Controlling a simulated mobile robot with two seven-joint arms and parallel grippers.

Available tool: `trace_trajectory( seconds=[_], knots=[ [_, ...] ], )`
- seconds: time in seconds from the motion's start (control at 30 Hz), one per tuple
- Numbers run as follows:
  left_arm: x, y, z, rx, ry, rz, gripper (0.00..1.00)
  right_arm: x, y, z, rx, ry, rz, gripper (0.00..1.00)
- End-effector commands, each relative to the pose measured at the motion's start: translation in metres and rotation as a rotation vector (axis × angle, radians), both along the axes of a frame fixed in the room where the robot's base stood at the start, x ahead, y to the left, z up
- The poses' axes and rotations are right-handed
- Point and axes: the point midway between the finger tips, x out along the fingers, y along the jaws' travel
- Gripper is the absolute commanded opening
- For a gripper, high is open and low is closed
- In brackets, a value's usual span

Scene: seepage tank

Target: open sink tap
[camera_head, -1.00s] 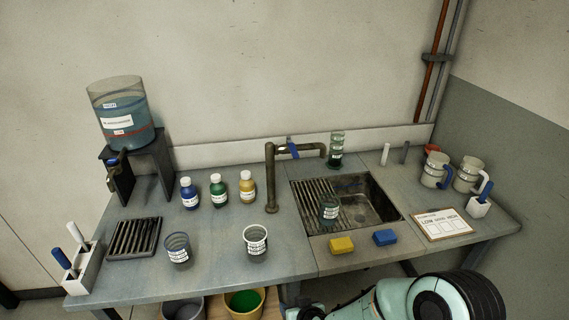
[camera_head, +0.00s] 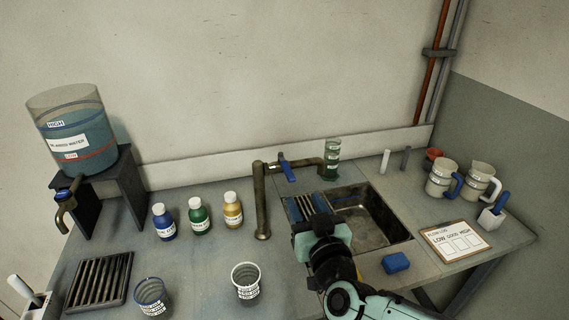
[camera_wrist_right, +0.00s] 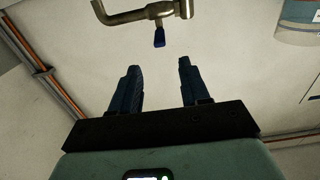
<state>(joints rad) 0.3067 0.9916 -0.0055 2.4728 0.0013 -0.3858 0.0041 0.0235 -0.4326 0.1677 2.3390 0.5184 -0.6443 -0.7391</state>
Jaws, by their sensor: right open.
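The sink tap (camera_head: 262,200) is a brownish metal pipe standing at the left of the sink, with a spout reaching right. Its blue lever (camera_head: 285,167) sits on top of the spout. My right gripper (camera_head: 305,206) is open and empty over the left part of the sink, in front of the tap and apart from it. In the right wrist view, the tap pipe (camera_wrist_right: 130,16) and blue lever (camera_wrist_right: 159,38) show beyond the gap between my open fingers (camera_wrist_right: 158,68). My left gripper is out of view.
The sink basin (camera_head: 368,225) lies right of my arm. A green cylinder (camera_head: 332,158) stands by the spout end. Small bottles (camera_head: 199,215) and a clear cup (camera_head: 246,284) stand left of the tap. A blue sponge (camera_head: 396,263) lies at the sink's front edge.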

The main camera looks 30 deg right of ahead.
Motion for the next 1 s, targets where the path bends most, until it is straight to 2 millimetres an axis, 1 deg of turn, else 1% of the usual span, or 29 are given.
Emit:
trace_trajectory(
  seconds=[0.17,0.4,0.6,0.7,0.8,1.0],
  knots=[
    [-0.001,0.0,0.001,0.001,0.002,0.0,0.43,0.026,-0.005,-0.002,0.001,0.003,0.001,0.46],
    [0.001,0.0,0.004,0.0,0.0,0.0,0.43,0.076,-0.018,-0.001,0.001,0.003,0.0,0.46],
    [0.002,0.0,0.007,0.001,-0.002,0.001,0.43,0.109,-0.026,-0.001,0.0,0.002,0.0,0.46],
    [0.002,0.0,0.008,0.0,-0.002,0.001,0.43,0.119,-0.029,-0.001,0.001,0.002,0.0,0.46],
    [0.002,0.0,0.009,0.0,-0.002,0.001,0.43,0.124,-0.03,-0.001,0.0,0.001,0.0,0.46],
    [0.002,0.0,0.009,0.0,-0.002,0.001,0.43,0.126,-0.03,-0.001,0.0,0.001,0.0,0.46]
  ],
)
